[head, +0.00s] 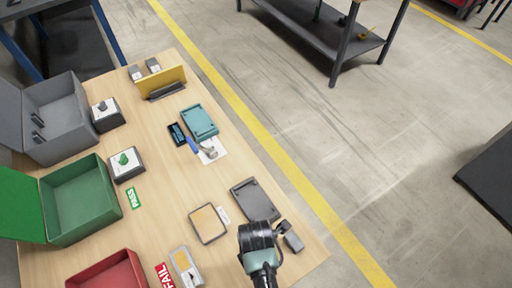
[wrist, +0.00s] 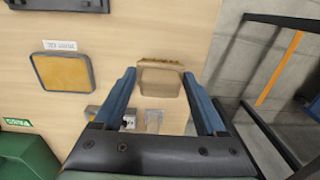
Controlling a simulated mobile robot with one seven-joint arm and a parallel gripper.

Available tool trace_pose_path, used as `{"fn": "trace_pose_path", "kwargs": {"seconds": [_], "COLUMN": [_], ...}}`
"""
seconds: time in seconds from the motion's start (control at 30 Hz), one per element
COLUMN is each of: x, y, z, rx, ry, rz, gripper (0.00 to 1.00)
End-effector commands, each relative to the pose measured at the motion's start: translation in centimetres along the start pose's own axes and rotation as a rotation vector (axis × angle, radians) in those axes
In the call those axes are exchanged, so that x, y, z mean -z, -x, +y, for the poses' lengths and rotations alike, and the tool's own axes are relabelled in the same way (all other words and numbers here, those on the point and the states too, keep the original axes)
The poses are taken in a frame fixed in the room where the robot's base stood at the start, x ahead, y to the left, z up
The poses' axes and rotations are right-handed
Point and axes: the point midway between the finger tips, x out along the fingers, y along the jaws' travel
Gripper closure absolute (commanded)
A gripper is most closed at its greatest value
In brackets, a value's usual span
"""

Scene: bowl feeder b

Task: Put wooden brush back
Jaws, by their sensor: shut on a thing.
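The wooden brush (wrist: 160,80) shows in the wrist view as a pale tan block with a darker bristly strip along its far edge. It sits between the blue fingers of my gripper (wrist: 160,84), which is shut on it. In the head view my gripper (head: 286,234) is at the near right part of the wooden table, close to its right edge. The brush cannot be made out clearly there. Whether it touches the table is unclear.
A tan pad in a dark frame (head: 208,223) and a dark grey tray (head: 255,201) lie by my gripper. Green (head: 84,200) and red (head: 108,272) open boxes stand at left. A teal case (head: 200,122) lies farther back.

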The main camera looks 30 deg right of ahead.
Motion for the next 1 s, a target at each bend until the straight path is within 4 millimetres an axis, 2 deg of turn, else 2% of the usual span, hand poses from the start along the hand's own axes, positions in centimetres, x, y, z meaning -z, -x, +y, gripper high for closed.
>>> {"fn": "trace_pose_path", "kwargs": {"seconds": [0.1,0.33,0.53,0.97,1.0], "x": [0.0,0.0,0.0,0.0,0.0], "y": [-2.4,-4.8,-7.7,-8.5,-8.6], "z": [0.0,0.1,0.1,0.1,0.1], "rx": [0.003,0.001,0.002,0.0,0.0], "ry": [-0.001,-0.002,-0.002,-0.002,-0.002], "rz": [0.001,0.0,0.0,0.0,0.0], "gripper": [0.87,0.87,0.87,0.87,0.24]}}
